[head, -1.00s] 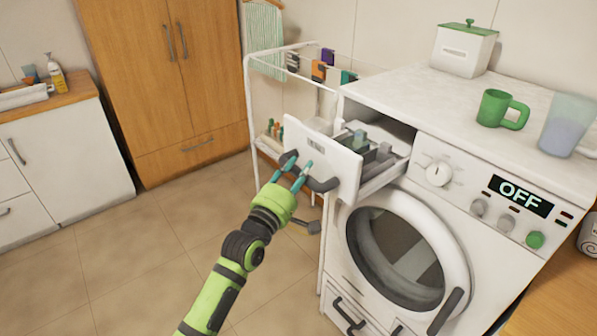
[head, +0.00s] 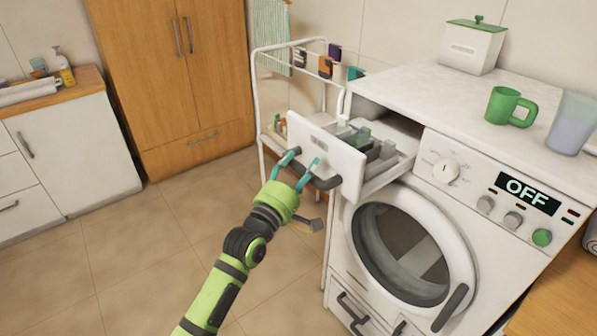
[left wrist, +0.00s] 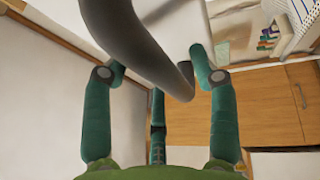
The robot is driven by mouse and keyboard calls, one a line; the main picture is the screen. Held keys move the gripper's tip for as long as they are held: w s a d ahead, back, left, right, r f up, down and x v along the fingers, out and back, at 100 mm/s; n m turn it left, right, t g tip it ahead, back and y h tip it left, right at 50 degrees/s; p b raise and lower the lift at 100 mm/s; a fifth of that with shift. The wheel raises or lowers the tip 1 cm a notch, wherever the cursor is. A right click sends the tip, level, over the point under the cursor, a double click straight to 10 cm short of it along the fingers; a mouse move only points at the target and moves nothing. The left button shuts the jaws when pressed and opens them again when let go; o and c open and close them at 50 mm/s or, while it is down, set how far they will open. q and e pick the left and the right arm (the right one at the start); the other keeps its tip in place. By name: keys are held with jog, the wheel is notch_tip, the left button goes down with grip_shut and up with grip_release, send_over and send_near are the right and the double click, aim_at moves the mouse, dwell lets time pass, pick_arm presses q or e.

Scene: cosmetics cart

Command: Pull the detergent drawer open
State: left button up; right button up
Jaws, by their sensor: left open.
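The detergent drawer (head: 335,150) has a white front and stands pulled out from the upper left of the white washing machine (head: 400,235). Its inside compartments show behind the front. A dark grey handle (head: 325,183) runs along the front's lower part. My left gripper (head: 302,160), green with teal fingers, is open at the handle. In the left wrist view, the handle (left wrist: 140,45) crosses the space between the spread fingers (left wrist: 156,75); whether any finger touches it I cannot tell. My right gripper is not in view.
A green mug (head: 502,106), a translucent cup (head: 572,125) and a lidded white box (head: 470,47) stand on top. The tiled floor (head: 140,250) at left is clear.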

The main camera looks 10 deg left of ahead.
pick_arm(q)
jog(key=v, duration=1.2)
jog(key=shift+f, duration=0.1)
notch_tip(320, 180, down, 23)
jog(key=s+a+m+g+y, duration=0.1)
jog(key=a+m+g+y, duration=0.1)
jog(key=m+g, duration=0.25)
jog(key=s+a+f+m+g+y+b, duration=0.1)
jog(key=s+f+m+g, duration=0.1)
jog(key=s+f, duration=0.5)
jog(key=s+f+m+g+y, duration=0.1)
jog(key=s+f+m+g, duration=0.15)
jog(key=f, duration=0.75)
jog(key=s+f+m+g, duration=0.3)
jog(key=s+f, duration=0.3)
jog(key=s, duration=0.5)
jog(key=s+a+f+m+g, duration=0.1)
jog(key=s+f+m+g, duration=0.2)
jog(key=s+f, duration=0.4)
jog(key=s+f+m+g+y, duration=0.1)
jog(key=s+f+m+g, duration=0.2)
jog(key=s+f, duration=0.4)
jog(key=s, duration=0.8)
jog(key=shift+s+a+b, duration=0.15)
jog(key=shift+a+b, duration=0.2)
jog(key=shift+b, duration=0.05)
jog(key=shift+f, duration=0.1)
